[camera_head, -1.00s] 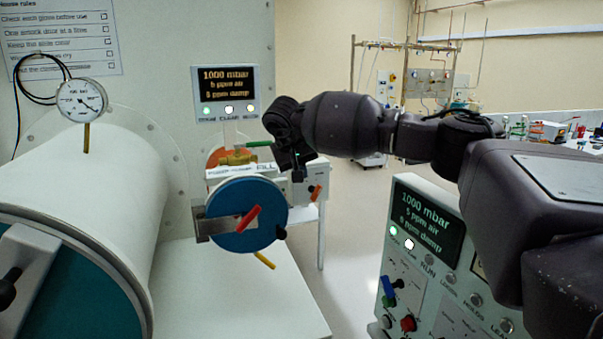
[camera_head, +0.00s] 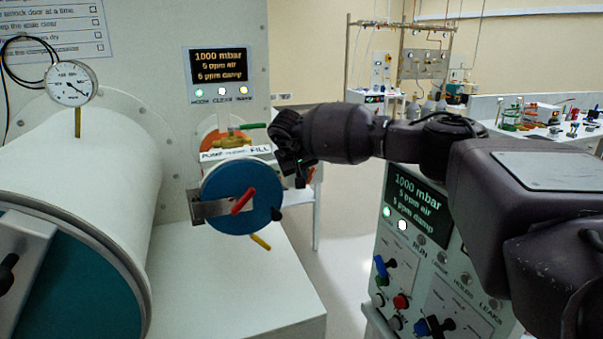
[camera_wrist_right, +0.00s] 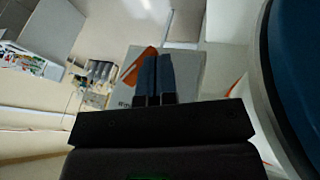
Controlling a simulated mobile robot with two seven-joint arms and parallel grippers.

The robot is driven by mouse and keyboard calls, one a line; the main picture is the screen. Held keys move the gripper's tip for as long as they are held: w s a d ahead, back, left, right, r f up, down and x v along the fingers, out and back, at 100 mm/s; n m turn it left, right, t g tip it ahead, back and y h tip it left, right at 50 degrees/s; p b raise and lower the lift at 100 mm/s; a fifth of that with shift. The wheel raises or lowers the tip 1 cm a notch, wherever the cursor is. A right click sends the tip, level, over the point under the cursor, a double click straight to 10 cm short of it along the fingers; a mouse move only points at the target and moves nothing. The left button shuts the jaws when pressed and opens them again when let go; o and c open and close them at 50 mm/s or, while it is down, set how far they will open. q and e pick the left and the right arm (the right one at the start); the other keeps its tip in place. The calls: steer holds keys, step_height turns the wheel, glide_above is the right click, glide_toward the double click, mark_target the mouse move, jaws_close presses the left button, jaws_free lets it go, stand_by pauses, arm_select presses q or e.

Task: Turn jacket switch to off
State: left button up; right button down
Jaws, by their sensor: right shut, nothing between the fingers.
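My right gripper (camera_head: 298,172) reaches in from the right beside the blue round door (camera_head: 243,197) of the small antechamber. In the right wrist view my gripper's two dark fingers (camera_wrist_right: 155,70) are shut together with nothing between them. An orange lever (camera_wrist_right: 137,66) on a pale grey box (camera_wrist_right: 126,92) shows just beyond and left of the fingertips. It may be the jacket switch, but no label for it is readable. In the head view my gripper mostly hides that box. I cannot tell whether the fingers touch the lever. My left gripper is not in view.
The blue door carries a red handle (camera_head: 242,201). A green-handled valve (camera_head: 240,128) sits above it. A large white cylinder (camera_head: 85,165) fills the left. A control console (camera_head: 405,250) with knobs stands below my right arm. The floor (camera_head: 345,230) between is clear.

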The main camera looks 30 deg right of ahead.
steer(key=shift+d+f, duration=0.1)
steer(key=shift+f, duration=0.05)
stand_by(0.3)
steer(key=shift+s+d+f+p, duration=0.1)
steer(key=shift+d+f+p, duration=0.05)
steer(key=shift+f+p, duration=0.3)
steer(key=shift+p, duration=0.15)
steer(key=shift+f, duration=0.15)
steer(key=shift+f, duration=0.1)
stand_by(0.5)
steer(key=shift+p, duration=0.3)
steer(key=shift+r+p, duration=0.7)
steer(key=shift+r, duration=0.15)
